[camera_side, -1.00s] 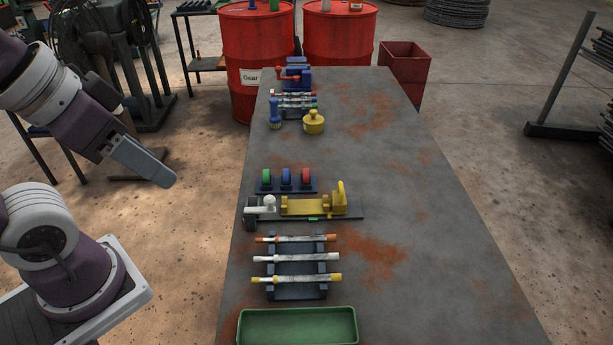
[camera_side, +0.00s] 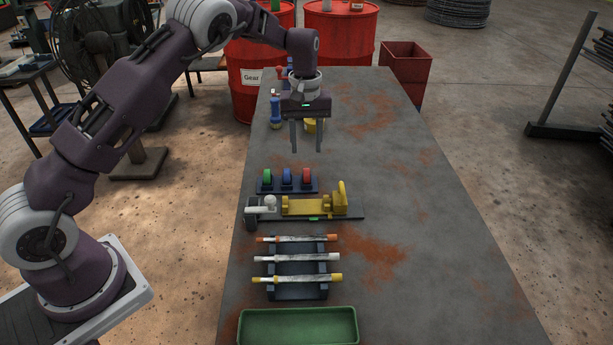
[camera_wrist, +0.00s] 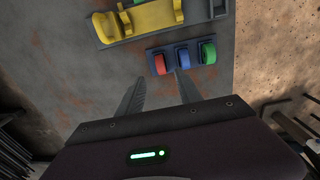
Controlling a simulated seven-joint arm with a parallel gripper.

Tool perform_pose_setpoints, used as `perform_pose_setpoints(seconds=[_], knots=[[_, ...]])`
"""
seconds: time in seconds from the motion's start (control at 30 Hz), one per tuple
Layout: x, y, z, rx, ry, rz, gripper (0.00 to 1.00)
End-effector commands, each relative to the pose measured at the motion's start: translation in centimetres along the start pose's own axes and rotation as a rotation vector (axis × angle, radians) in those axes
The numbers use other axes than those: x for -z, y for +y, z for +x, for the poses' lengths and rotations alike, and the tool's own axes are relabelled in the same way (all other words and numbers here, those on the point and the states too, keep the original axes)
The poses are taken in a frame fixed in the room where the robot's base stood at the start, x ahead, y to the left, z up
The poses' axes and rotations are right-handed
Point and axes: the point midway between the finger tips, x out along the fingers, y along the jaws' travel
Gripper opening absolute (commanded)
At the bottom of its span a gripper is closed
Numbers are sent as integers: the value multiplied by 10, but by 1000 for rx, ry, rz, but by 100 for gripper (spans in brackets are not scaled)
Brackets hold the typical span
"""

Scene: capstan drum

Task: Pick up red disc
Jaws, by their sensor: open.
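The red disc (camera_side: 306,175) stands on edge at the right end of a dark rack (camera_side: 286,189), beside a blue disc (camera_side: 287,176) and a green disc (camera_side: 267,178). In the wrist view the red disc (camera_wrist: 160,64) is at the left end of the rack, with blue (camera_wrist: 182,58) and green (camera_wrist: 207,52) to its right. My gripper (camera_side: 307,151) points down above the table, behind and above the rack. Its fingers are apart with nothing between them. In the wrist view the fingertips (camera_wrist: 160,75) sit around the red disc's place in the picture, but apart from it.
A yellow fixture with a white handle (camera_side: 310,207) lies in front of the rack. Several rods rest on a dark stand (camera_side: 297,292) nearer the camera, then a green tray (camera_side: 297,328). A yellow round item (camera_side: 310,126) and blue item (camera_side: 275,116) stand behind. The table's right side is clear.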

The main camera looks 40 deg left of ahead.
Motion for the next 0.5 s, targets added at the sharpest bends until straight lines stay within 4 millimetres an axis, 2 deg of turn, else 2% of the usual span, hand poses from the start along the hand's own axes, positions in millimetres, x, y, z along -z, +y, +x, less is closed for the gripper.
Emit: perform_pose_setpoints(seconds=[0.03, 0.5], knots=[[2, 1, 10, 9, -3, -5, 42], [4, 0, 83, 14, -6, -7, 42]])
